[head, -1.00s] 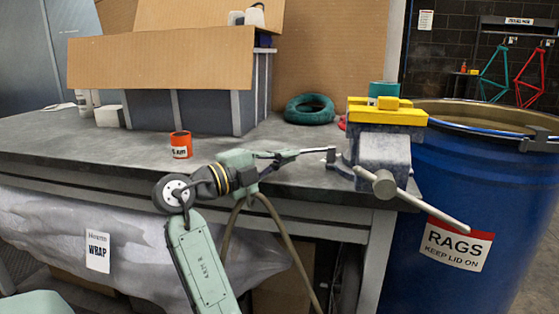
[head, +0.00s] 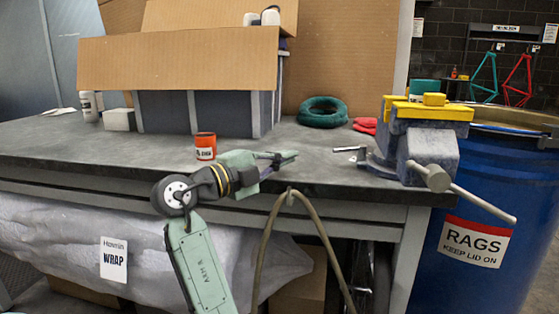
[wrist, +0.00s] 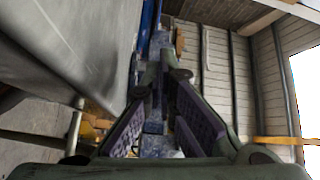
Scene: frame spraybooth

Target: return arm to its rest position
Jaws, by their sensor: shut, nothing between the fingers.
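My gripper (head: 284,158) is at the end of my pale green arm, in the middle of the head view, over the front edge of the workbench (head: 100,150). Its fingers are together and hold nothing. They also show in the wrist view (wrist: 163,72), with dark ridged pads. The gripper is left of the blue vise (head: 418,148) with yellow jaw blocks, apart from its short grey bar. An orange-red can (head: 205,146) stands on the bench behind my wrist.
A teal coil (head: 322,111) and red cloths (head: 365,125) lie behind the gripper. A blue rags drum (head: 490,190) stands at the right. Grey wrap (head: 60,240) hangs below the bench.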

